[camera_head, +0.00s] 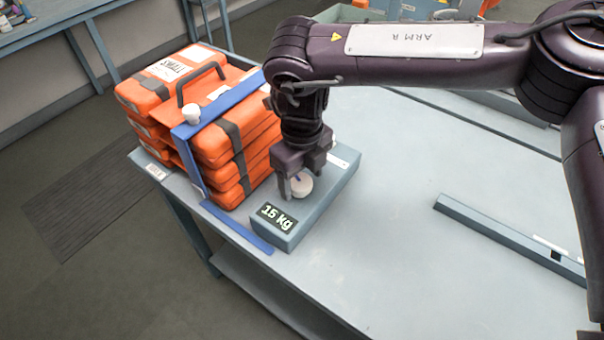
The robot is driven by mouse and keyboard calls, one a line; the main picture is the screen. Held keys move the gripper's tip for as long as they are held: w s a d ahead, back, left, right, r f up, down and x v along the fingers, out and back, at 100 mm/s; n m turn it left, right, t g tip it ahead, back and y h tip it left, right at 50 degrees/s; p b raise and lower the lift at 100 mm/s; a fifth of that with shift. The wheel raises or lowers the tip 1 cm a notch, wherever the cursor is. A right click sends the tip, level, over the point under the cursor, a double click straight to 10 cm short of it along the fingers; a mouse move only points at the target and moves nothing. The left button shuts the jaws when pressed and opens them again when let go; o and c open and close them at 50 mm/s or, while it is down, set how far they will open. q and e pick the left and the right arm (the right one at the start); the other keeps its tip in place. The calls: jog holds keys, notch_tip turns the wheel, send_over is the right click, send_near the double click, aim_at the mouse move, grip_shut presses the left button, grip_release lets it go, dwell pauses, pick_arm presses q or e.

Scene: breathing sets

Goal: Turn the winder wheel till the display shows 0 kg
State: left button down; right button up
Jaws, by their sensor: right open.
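The winder box (327,205) is a grey-blue block near the left end of the table. Its dark display (276,217) on the near end reads 15 kg. The winder wheel (302,185) is a small white round knob with a blue mark on top of the box. My right gripper (296,188) points down at the wheel, with its open fingers beside it. Whether the fingers touch the wheel cannot be told, and part of the wheel is hidden by the gripper. My left gripper is not in view.
A grey rail (510,238) lies at the right of the table (410,200). The table's middle is clear.

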jog(key=shift+f, duration=0.25)
jog(key=c, duration=1)
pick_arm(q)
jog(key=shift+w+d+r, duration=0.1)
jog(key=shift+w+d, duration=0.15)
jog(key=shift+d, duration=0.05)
pick_arm(e)
jog(key=shift+r+n, duration=0.1)
jog(key=shift+n, duration=0.2)
